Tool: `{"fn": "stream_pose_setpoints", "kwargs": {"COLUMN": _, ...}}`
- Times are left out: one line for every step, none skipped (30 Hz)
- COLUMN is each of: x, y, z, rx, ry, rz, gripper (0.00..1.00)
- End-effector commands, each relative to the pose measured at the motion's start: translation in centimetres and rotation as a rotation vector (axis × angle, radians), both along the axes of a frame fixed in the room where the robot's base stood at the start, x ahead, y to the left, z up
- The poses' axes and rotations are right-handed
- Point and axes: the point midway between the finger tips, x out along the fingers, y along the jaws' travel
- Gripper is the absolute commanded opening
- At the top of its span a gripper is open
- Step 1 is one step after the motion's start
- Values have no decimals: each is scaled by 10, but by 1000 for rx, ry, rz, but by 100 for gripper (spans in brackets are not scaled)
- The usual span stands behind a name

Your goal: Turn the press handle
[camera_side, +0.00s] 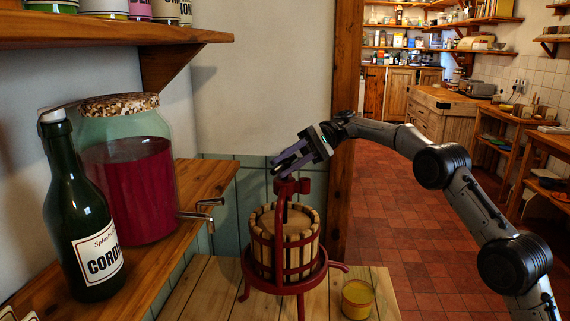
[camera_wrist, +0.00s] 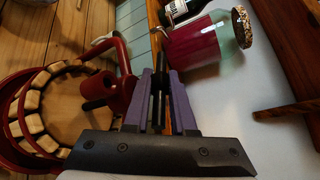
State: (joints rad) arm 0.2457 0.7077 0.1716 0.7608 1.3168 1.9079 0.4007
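The press (camera_side: 287,245) stands on a pale wooden bench, with a slatted wooden basket in a red frame. Its red top part (camera_side: 290,187) rises above the basket. In the wrist view, a red bent bar (camera_wrist: 122,52) and a red hub (camera_wrist: 112,92) with a dark rod show left of the fingers. Whether a finger touches the red part cannot be told.
A dark cordial bottle (camera_side: 90,215) and a large jar of red liquid (camera_side: 130,180) with a tap (camera_side: 200,212) stand on the shelf at left. A small yellow cup (camera_side: 357,299) is right of the press. An upper shelf (camera_side: 110,30) overhangs at left.

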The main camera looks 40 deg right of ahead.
Motion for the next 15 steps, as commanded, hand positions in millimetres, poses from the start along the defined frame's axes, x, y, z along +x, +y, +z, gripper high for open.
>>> {"fn": "stream_pose_setpoints", "kwargs": {"x": 0, "y": 0, "z": 0, "rx": 0, "ry": 0, "rz": 0, "gripper": 29}}
{"fn": "stream_pose_setpoints", "kwargs": {"x": 0, "y": 0, "z": 0, "rx": 0, "ry": 0, "rz": 0, "gripper": 29}}
{"fn": "stream_pose_setpoints", "kwargs": {"x": 0, "y": 0, "z": 0, "rx": 1, "ry": 0, "rz": -1, "gripper": 29}}
{"fn": "stream_pose_setpoints", "kwargs": {"x": 0, "y": 0, "z": 0, "rx": 1, "ry": 0, "rz": -1, "gripper": 29}}
{"fn": "stream_pose_setpoints", "kwargs": {"x": 0, "y": 0, "z": 0, "rx": 1, "ry": 0, "rz": -1, "gripper": 29}}
{"fn": "stream_pose_setpoints", "kwargs": {"x": 0, "y": 0, "z": 0, "rx": 1, "ry": 0, "rz": -1, "gripper": 29}}
{"fn": "stream_pose_setpoints", "kwargs": {"x": 0, "y": 0, "z": 0, "rx": 1, "ry": 0, "rz": -1, "gripper": 29}}
{"fn": "stream_pose_setpoints", "kwargs": {"x": 0, "y": 1, "z": 0, "rx": 1, "ry": 0, "rz": -1, "gripper": 29}}
{"fn": "stream_pose_setpoints", "kwargs": {"x": 0, "y": 1, "z": 0, "rx": 1, "ry": 0, "rz": -2, "gripper": 29}}
{"fn": "stream_pose_setpoints", "kwargs": {"x": 0, "y": 1, "z": 0, "rx": 1, "ry": 0, "rz": -3, "gripper": 29}}
{"fn": "stream_pose_setpoints", "kwargs": {"x": 0, "y": 1, "z": 0, "rx": 1, "ry": 1, "rz": -7, "gripper": 29}}
{"fn": "stream_pose_setpoints", "kwargs": {"x": 0, "y": 1, "z": 0, "rx": 1, "ry": 2, "rz": -12, "gripper": 29}}
{"fn": "stream_pose_setpoints", "kwargs": {"x": 0, "y": 1, "z": 0, "rx": 1, "ry": 2, "rz": -19, "gripper": 29}}
{"fn": "stream_pose_setpoints", "kwargs": {"x": 0, "y": 1, "z": 0, "rx": 1, "ry": 1, "rz": -28, "gripper": 29}}
{"fn": "stream_pose_setpoints", "kwargs": {"x": -1, "y": 1, "z": 1, "rx": 1, "ry": 1, "rz": -42, "gripper": 29}}
